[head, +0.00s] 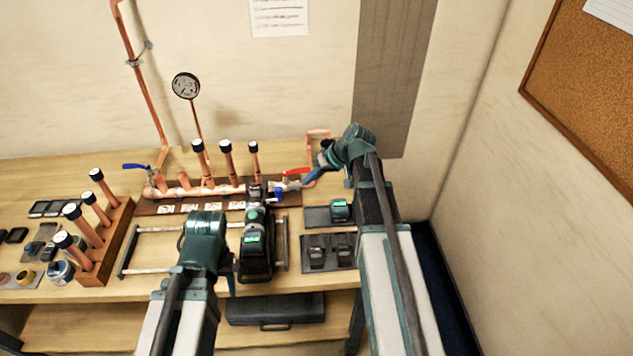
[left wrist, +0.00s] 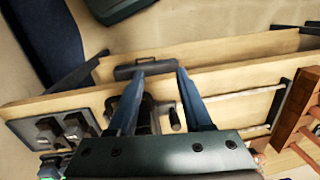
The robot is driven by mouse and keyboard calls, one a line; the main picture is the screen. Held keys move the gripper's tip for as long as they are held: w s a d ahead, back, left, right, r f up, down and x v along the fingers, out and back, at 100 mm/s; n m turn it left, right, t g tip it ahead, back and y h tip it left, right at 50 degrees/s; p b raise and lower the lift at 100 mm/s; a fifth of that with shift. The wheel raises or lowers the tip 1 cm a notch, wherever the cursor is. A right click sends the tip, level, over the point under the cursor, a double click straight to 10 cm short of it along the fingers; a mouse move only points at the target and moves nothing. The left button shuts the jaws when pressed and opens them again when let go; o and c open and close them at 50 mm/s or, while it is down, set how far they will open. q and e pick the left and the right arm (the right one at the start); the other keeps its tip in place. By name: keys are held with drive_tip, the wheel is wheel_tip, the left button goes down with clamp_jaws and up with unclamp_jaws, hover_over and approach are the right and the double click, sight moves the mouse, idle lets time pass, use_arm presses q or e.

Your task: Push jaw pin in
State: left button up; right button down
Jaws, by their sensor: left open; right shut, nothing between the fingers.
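The black press tool (head: 256,262) with a lit green display stands on the bench at the middle, its front end reaching the copper manifold (head: 215,190). The jaw pin is too small to make out. My left gripper (head: 232,285) is beside the tool, fingers pointing down. In the left wrist view its two blue fingers (left wrist: 162,76) are open and apart, with a dark part, likely of the tool (left wrist: 152,116), showing between and below them. My right gripper (head: 307,180) is shut and empty, near the manifold's right end and a small blue part (head: 278,194).
A wooden rack (head: 107,240) of capped copper pipes stands at left. Grey mats with batteries (head: 328,252) lie right of the tool. A metal rail frame (head: 160,229) surrounds the tool's place. A dark case (head: 275,309) is on the lower shelf.

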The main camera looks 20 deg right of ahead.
sight(280, 188)
use_arm(q)
wheel_tip(280, 188, down, 2)
drive_tip(key=shift+f+b, duration=0.2)
drive_tip(key=shift+b, duration=0.45)
use_arm(e)
drive_tip(key=w+a+f, duration=0.1)
drive_tip(key=a+f, duration=0.1)
drive_tip(key=a, duration=0.3)
drive_tip(key=shift+a+f, duration=0.2)
drive_tip(key=shift+w, duration=0.1)
drive_tip(key=shift+w+a, duration=0.2)
drive_tip(key=shift+a, duration=0.55)
drive_tip(key=shift+w+a, duration=0.2)
drive_tip(key=shift+a, duration=0.55)
drive_tip(key=shift+d, duration=0.1)
